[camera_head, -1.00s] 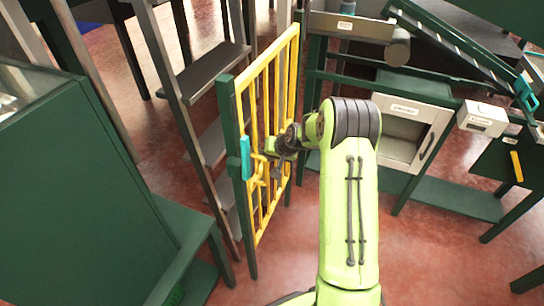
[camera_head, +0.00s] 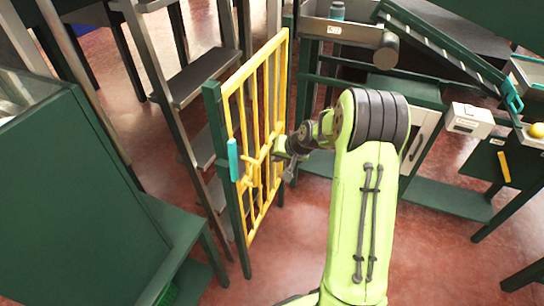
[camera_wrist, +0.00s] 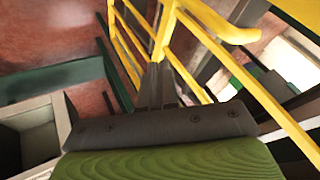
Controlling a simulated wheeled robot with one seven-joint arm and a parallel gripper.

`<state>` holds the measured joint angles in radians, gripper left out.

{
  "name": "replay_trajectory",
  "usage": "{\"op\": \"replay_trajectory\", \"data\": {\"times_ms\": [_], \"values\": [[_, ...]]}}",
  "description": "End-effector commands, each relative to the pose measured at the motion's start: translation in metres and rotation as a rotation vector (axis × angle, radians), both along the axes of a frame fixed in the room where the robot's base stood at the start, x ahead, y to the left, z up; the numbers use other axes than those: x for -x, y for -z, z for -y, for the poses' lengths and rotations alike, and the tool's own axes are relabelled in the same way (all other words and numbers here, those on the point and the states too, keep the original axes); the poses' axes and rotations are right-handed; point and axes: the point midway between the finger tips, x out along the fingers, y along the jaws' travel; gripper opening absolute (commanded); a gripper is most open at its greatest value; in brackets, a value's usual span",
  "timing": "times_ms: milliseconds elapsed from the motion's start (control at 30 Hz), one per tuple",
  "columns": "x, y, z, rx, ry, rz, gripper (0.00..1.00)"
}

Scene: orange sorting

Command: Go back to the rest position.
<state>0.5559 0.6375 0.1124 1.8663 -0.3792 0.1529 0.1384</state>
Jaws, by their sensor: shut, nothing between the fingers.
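My green arm reaches forward in the head view, and my gripper (camera_head: 284,167) is at its end, in front of the right side of the yellow barred gate (camera_head: 262,110). In the wrist view my gripper (camera_wrist: 157,70) has its dark fingers together, with nothing held between them. The gate's yellow bars (camera_wrist: 190,80) pass close behind and beside the fingers there. I cannot tell whether the fingers touch the gate.
A dark green post with a teal piece (camera_head: 233,160) stands at the gate's left edge. Stairs (camera_head: 208,77) rise behind it. A green cabinet (camera_head: 75,200) is at left. A green bench with a white box (camera_head: 469,119) and an orange (camera_head: 536,130) is at right. Red floor lies open between.

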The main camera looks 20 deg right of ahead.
Motion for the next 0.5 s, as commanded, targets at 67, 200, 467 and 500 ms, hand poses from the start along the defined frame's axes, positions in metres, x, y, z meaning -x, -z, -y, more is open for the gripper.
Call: {"op": "replay_trajectory", "data": {"times_ms": [67, 200, 467, 500], "values": [[0.008, -0.012, 0.002, 0.001, 0.002, 0.0, 0.0], [0.014, -0.018, 0.002, 0.0, 0.001, -0.003, 0.0], [0.024, -0.053, -0.014, 0.045, -0.044, -0.009, 0.0], [0.034, -0.076, -0.025, 0.079, -0.072, -0.015, 0.0]]}}
